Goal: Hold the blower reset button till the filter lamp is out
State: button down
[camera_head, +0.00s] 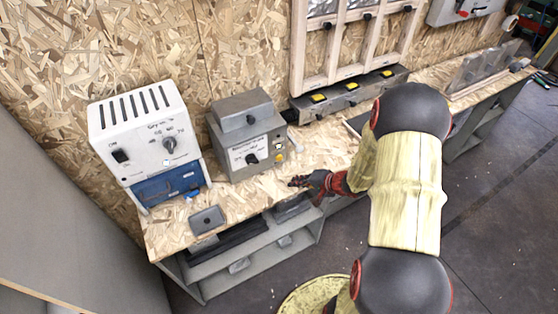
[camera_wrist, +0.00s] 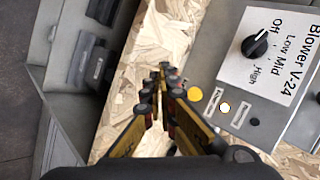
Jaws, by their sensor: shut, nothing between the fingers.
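The blower is a grey box (camera_head: 245,138) on the bench. In the wrist view its white label (camera_wrist: 275,55) reads "Blower V-24". Its black knob (camera_wrist: 258,45) sits among the marks Off, Low, Mid and High. Below the label are a round yellow piece (camera_wrist: 195,94) and a bright white round piece (camera_wrist: 225,107) between small plates. I cannot tell for certain which is the reset button and which the filter lamp. My gripper (camera_head: 293,182) is shut and empty, in front of the blower near the bench edge. In the wrist view its fingertips (camera_wrist: 165,72) appear apart from the yellow piece.
A white and blue unit (camera_head: 145,140) stands left of the blower. A small grey plate (camera_head: 207,220) lies on the bench in front. A grey strip with yellow switches (camera_head: 350,97) runs along the wall to the right. Shelves (camera_head: 250,255) are below the bench.

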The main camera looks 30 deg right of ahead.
aim_at(279, 158)
jog(key=shift+a+n, duration=0.1)
jog(key=shift+n, duration=0.2)
jog(key=shift+w+r, duration=0.1)
jog(key=shift+w, duration=0.2)
jog(key=w+p, duration=0.1)
jog(key=w, duration=0.5)
jog(key=shift+a, duration=0.1)
jog(key=shift+w, duration=1.1)
jog(key=shift+w+b, duration=0.1)
jog(key=shift+b, duration=0.3)
jog(key=shift+w+b, duration=0.3)
jog(key=shift+b, duration=0.15)
